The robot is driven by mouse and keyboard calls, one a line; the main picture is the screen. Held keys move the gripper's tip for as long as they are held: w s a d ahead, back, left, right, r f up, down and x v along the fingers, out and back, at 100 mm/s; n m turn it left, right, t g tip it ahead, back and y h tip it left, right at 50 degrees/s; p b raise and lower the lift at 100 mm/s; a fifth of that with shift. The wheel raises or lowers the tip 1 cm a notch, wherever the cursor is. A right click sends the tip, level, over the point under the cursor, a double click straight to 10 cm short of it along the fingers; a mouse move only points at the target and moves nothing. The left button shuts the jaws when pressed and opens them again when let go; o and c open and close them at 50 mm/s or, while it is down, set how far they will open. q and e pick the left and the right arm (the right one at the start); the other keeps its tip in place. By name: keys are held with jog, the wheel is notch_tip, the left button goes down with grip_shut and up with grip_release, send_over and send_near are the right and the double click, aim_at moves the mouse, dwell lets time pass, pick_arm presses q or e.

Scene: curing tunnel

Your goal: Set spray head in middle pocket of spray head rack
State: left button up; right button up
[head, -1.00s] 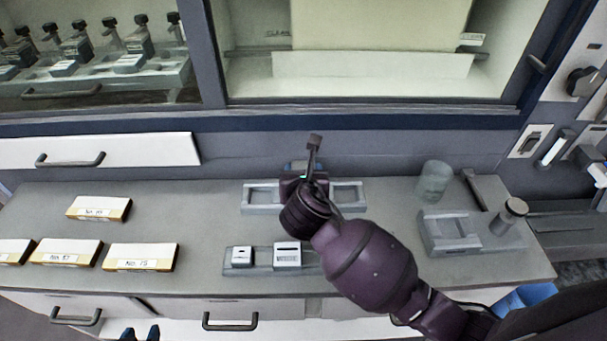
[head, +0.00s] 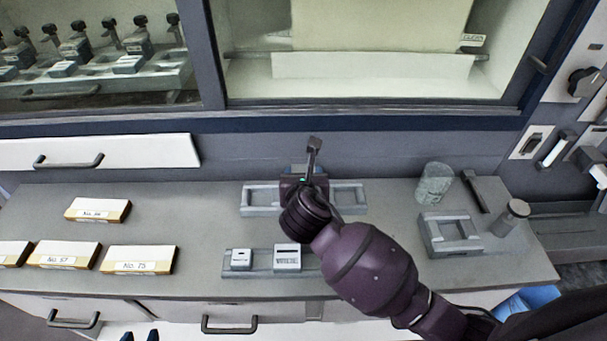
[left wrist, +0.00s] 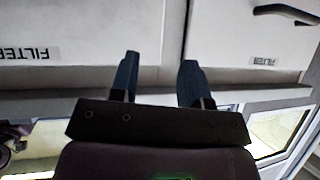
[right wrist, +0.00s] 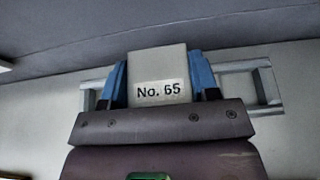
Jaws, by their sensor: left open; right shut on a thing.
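The spray head (right wrist: 158,66) is a pale block labelled "No. 65" in the right wrist view. My right gripper (right wrist: 160,82) is shut on it, with blue fingers at both sides. In the head view my right gripper (head: 303,186) covers the middle of the grey spray head rack (head: 262,209). A dark stem (head: 313,152) rises there. The rack's left and right pockets show empty. The middle pocket is hidden, so I cannot tell whether the block is seated. My left gripper (left wrist: 158,82) is open and empty, low in front of the drawers; its fingertips show in the head view (head: 140,336).
A grey holder (head: 268,271) with two small white-topped blocks lies in front of the rack. Several labelled boxes (head: 138,261) stand at left. At right are a glass (head: 435,183), a square grey fixture (head: 452,236) and a capped cylinder (head: 511,217). The counter's left-middle is clear.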

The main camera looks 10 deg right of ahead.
jog(key=shift+p, duration=0.55)
dwell(0.9)
jog(key=shift+f+b, duration=0.4)
jog(key=shift+f, duration=0.9)
dwell(0.9)
jog(key=o, duration=1.2)
jog(key=shift+s+f, duration=0.1)
jog(key=p+v, duration=0.1)
jog(key=v, duration=0.9)
jog(key=shift+s+a+r, duration=0.15)
jog(key=shift+s+r, duration=0.05)
jog(key=shift+s, duration=0.15)
jog(key=shift+s+f, duration=0.1)
